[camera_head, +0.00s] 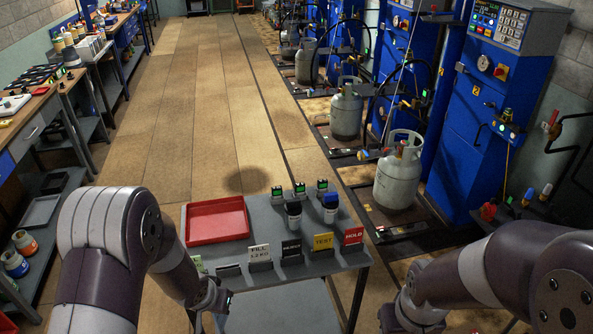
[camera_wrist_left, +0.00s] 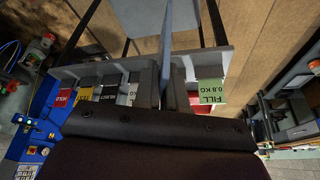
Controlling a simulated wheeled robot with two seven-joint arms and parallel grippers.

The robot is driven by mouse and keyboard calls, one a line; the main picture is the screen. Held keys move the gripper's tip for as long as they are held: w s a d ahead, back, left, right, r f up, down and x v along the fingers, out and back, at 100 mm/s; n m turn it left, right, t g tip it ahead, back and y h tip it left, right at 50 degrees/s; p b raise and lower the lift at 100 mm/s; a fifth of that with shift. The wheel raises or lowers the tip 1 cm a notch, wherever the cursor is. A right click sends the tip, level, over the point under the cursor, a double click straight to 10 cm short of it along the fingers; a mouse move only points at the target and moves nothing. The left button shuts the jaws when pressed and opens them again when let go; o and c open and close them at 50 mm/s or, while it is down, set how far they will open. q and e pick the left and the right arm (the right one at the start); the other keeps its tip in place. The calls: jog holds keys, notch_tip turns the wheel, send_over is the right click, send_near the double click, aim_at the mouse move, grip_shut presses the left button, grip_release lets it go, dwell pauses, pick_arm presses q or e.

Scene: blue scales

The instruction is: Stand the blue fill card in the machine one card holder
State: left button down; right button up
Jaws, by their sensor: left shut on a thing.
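My left gripper (camera_wrist_left: 167,88) is shut on a thin blue-grey card (camera_wrist_left: 166,42), which I take to be the blue fill card. The card shows almost edge-on, pointing up from the fingers in the left wrist view. In the head view my left wrist is low in front of the card rack (camera_head: 310,262), and the held card cannot be made out. Blue machines (camera_head: 505,95) stand at the right, with grey gas cylinders (camera_head: 398,180) before them. I cannot tell which part is the machine one card holder. My right arm enters at lower right; its fingers are out of frame.
The rack holds green (camera_wrist_left: 209,92), white (camera_head: 260,253), black (camera_head: 291,248), yellow (camera_head: 323,242) and red (camera_head: 353,237) cards. A red tray (camera_head: 217,220) and small bottles sit on the trolley top. The aisle floor (camera_head: 190,110) is clear; a workbench lines the left.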

pick_arm(q)
jog(key=f, duration=0.1)
jog(key=f+n+b, duration=0.1)
jog(key=w+f+n, duration=0.1)
jog(key=f, duration=0.1)
jog(key=shift+w+a+y, duration=0.1)
jog(key=shift+a+y, duration=0.25)
jog(key=shift+y, duration=0.05)
